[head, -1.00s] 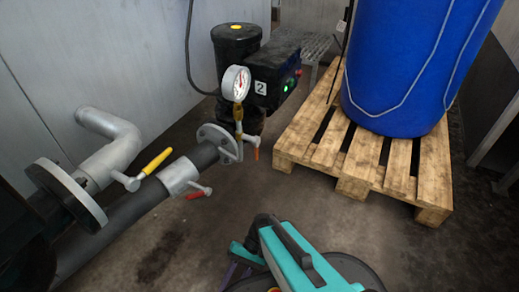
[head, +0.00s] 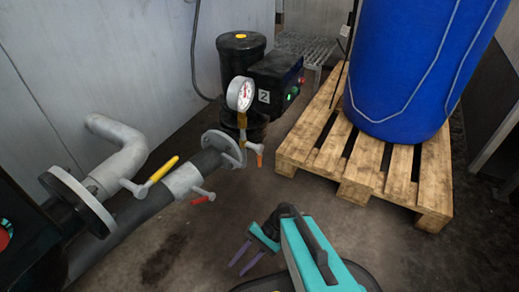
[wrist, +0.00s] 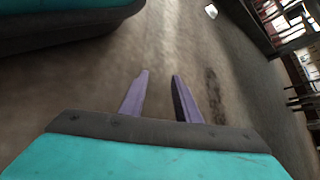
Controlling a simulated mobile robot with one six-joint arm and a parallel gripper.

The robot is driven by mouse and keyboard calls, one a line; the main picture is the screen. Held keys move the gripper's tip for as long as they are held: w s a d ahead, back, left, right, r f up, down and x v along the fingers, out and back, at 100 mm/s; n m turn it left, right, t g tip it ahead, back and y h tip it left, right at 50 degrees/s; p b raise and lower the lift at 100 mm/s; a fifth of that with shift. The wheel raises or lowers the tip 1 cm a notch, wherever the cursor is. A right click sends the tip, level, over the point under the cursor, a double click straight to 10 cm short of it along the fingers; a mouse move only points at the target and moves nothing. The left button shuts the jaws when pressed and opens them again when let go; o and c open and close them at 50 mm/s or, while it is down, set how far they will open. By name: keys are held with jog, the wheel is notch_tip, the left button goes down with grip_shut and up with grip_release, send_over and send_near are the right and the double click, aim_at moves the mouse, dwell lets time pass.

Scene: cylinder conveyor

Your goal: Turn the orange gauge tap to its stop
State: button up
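The orange gauge tap (head: 259,155) is a small lever below the round white pressure gauge (head: 241,94), beside the pipe flange. It hangs roughly downward in the head view. My gripper (head: 238,262) has two purple fingers and is low, near the bottom centre of the head view, well apart from the tap. In the wrist view my gripper (wrist: 159,95) is open, with nothing between the fingers but floor. The tap cannot be made out in the wrist view.
A yellow lever (head: 163,170) and a red lever (head: 202,200) sit on the pipes (head: 148,207) at left. A black pump (head: 241,58) stands behind the gauge. A wooden pallet (head: 330,157) with a blue barrel (head: 405,70) is at right. The floor between is clear.

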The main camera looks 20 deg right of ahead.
jog(key=w+d+r+m+t+p, duration=0.45)
jog(key=d+r, duration=0.25)
jog(key=d, duration=0.6)
jog(key=w+d+r+m+t+y+p, duration=0.1)
jog(key=w+d+r+m+t+p, duration=0.35)
jog(key=d, duration=0.75)
jog(key=w+d+r+m+t+p, duration=0.2)
jog(key=d+r+m+t, duration=0.35)
jog(key=d+r, duration=0.6)
jog(key=s+d+r+m+t+h+p, duration=0.2)
jog(key=s+d+r+m, duration=0.2)
jog(key=d, duration=0.6)
jog(key=s+d+r+m+t+h+p, duration=0.1)
jog(key=s+d+r+m+t+p, duration=0.25)
jog(key=d, duration=0.75)
jog(key=s+d+r+m+t+h+p, duration=0.2)
jog(key=s+d+r+m+h, duration=0.3)
jog(key=s+d+r, duration=0.6)
jog(key=s+d+p, duration=0.1)
jog(key=s+d, duration=0.1)
jog(key=s, duration=0.2)
jog(key=shift+s+d, duration=0.15)
jog(key=shift+d, duration=0.25)
jog(key=shift+s, duration=0.1)
